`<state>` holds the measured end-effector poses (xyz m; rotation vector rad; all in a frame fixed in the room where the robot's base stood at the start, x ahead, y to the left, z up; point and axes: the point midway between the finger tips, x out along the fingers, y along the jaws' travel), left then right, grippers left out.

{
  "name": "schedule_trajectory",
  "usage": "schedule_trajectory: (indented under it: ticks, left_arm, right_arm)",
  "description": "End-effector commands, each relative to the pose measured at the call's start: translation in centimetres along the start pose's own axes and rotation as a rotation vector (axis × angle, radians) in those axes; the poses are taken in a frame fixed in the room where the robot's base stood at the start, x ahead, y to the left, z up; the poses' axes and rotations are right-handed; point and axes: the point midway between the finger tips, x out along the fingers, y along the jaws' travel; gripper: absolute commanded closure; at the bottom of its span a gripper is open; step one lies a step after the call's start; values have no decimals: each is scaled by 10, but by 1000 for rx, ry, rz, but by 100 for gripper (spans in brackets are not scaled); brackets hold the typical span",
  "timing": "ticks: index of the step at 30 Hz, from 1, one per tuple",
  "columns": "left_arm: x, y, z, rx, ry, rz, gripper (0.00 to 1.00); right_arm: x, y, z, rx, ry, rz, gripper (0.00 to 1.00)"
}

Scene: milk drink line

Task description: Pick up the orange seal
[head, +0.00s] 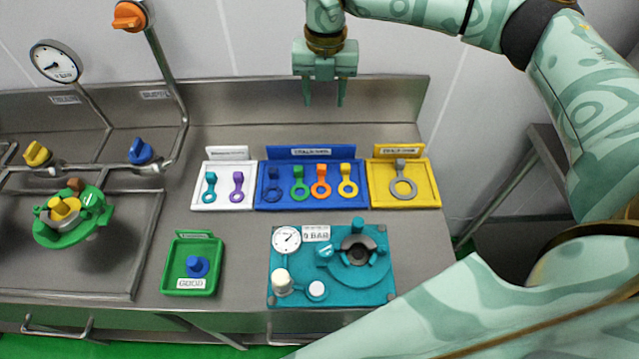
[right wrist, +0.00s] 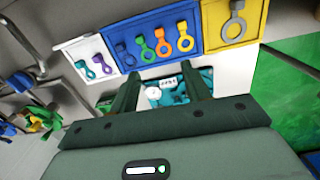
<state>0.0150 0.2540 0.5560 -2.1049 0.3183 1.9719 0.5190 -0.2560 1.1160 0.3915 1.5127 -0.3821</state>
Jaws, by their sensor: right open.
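The orange seal (head: 320,183), a small ring with an upright tab, lies in the blue tray (head: 310,203) between a green seal (head: 299,184) and a yellow seal (head: 347,183). The orange seal also shows in the right wrist view (right wrist: 163,45). My right gripper (head: 325,103) is open and empty, pointing down above and behind the blue tray, apart from the seals. Its two fingers (right wrist: 160,90) show in the right wrist view, with a gap between them. My left gripper is not in view.
A white tray (head: 223,203) with teal and purple seals stands left of the blue tray. A yellow tray (head: 425,200) with a grey ring stands right. In front are a teal test fixture (head: 290,262) and a green tray (head: 211,250) with a blue part. Pipes and valves fill the left.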

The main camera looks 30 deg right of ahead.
Motion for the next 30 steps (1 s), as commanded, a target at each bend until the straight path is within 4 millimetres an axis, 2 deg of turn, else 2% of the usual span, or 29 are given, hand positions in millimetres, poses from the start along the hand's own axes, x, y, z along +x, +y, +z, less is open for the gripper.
schedule_trajectory:
  ticks: [1, 3, 6, 11, 18, 21, 30]
  left_arm:
    - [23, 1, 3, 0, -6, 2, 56]
    - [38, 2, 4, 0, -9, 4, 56]
    - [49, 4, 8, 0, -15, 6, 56]
    - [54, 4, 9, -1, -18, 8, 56]
    - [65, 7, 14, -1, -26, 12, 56]
    - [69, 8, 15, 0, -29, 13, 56]
    - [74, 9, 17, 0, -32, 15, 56]
  right_arm:
    - [29, 0, 1, -1, 10, -5, 53]
    - [48, 1, 1, -1, 17, -9, 53]
    - [64, 1, 2, -1, 23, -12, 53]
    - [83, 1, 1, -2, 27, -13, 53]
    - [142, 1, -1, -2, 27, -13, 53]
    - [160, 0, -1, -1, 26, -12, 53]
    - [184, 0, -1, -1, 24, -12, 53]
